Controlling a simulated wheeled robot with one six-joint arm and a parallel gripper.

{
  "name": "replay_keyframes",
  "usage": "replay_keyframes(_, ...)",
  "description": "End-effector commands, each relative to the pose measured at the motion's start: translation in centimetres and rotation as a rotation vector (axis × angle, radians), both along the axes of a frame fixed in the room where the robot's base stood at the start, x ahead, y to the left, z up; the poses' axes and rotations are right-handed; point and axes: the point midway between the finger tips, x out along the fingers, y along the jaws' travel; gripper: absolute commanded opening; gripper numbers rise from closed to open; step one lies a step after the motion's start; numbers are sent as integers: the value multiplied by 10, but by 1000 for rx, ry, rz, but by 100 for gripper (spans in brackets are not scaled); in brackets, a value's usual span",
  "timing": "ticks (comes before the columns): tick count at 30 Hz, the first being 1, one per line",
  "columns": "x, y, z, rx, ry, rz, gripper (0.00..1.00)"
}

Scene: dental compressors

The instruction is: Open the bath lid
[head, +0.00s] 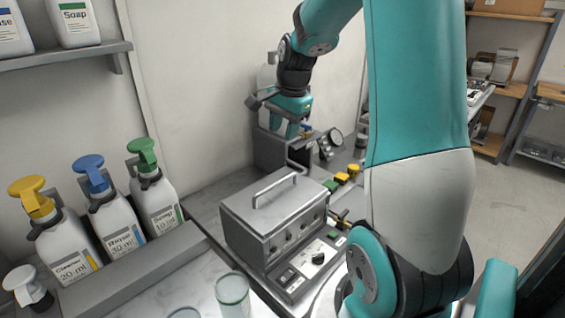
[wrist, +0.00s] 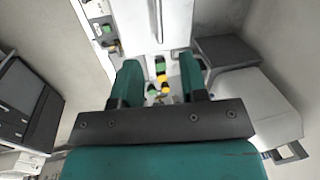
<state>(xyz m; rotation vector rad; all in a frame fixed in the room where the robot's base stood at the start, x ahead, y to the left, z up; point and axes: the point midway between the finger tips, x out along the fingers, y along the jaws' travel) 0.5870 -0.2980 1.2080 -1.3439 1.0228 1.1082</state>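The bath is a grey metal box (head: 292,238) on the counter in the head view. Its flat lid (head: 250,205) is shut and carries a bar handle (head: 274,187). In the wrist view the pale lid (wrist: 178,14) shows at the top, with part of the handle (wrist: 159,20) running up out of the picture. My gripper (head: 291,132) hangs behind the bath, above the counter and apart from the handle. In the wrist view its two green fingers (wrist: 160,75) are spread with nothing held between them. The fingertips are partly hard to make out in the head view.
Pump bottles with yellow, blue (head: 112,222) and green tops stand in a rack at left. Glass beakers (head: 232,293) stand in front. Green and yellow fittings (head: 342,178) and a gauge (head: 331,140) lie behind the bath. A control panel (head: 308,268) fronts it.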

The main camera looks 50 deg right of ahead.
Motion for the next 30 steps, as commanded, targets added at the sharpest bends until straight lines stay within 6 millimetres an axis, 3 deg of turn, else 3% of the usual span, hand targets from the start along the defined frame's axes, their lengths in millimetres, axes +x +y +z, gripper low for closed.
replay_keyframes(1, -2, -15, 3, 2, 4, -65, 40)
replay_keyframes(4, -4, -27, -3, 5, 9, -125, 40)
replay_keyframes(8, -1, -28, -20, 5, 10, -128, 40)
replay_keyframes(24, 22, -28, -136, 6, 11, -123, 40)
replay_keyframes(30, 27, -29, -161, 4, 8, -123, 40)
